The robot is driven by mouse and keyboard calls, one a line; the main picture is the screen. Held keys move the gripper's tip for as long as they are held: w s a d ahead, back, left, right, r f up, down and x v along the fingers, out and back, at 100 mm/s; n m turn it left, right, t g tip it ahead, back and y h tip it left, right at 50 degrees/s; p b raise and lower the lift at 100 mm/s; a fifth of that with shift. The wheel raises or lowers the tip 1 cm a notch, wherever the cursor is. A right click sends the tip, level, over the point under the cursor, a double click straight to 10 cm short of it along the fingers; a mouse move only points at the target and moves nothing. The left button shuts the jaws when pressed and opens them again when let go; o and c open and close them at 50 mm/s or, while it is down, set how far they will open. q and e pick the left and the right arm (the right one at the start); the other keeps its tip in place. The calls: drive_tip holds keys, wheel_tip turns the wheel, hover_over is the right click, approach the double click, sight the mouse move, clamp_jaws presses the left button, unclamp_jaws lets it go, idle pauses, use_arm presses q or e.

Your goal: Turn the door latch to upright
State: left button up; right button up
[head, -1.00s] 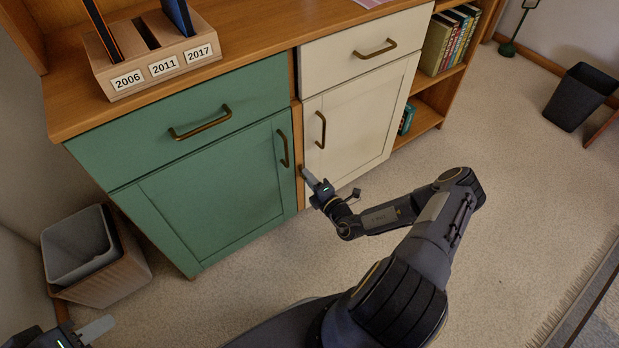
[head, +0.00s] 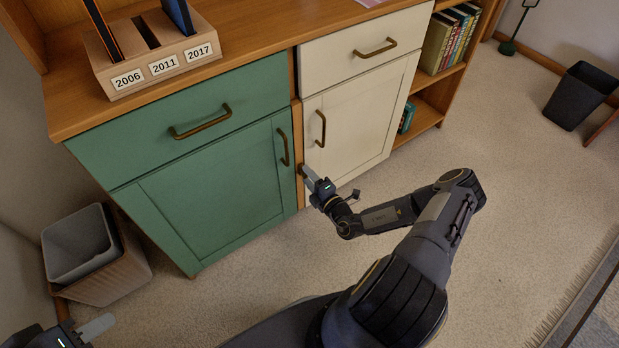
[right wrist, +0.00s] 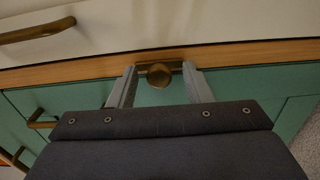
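The door latch (right wrist: 159,75) is a brass round knob in front of a short brass bar. It sits on the wooden strip between the cream door and the green door. In the right wrist view the bar runs along the strip's length, which is upright on the cabinet. My right gripper (right wrist: 160,75) is open, with one finger past each end of the bar. I cannot tell whether they touch it. In the head view my right gripper (head: 304,172) is at the strip and covers most of the latch. My left gripper (head: 98,328) is partly in view at lower left, apart from the cabinet.
The green door (head: 215,205) and cream door (head: 355,125) are shut, with brass handles close beside the strip. A bin (head: 75,245) stands left of the cabinet. A dark bin (head: 578,95) stands far right. The carpet in front is clear.

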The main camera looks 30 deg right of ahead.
drive_tip(key=s+p, duration=0.2)
drive_tip(key=s, duration=0.5)
drive_tip(key=shift+s+d, duration=0.3)
drive_tip(key=shift+s, duration=0.1)
idle(0.3)
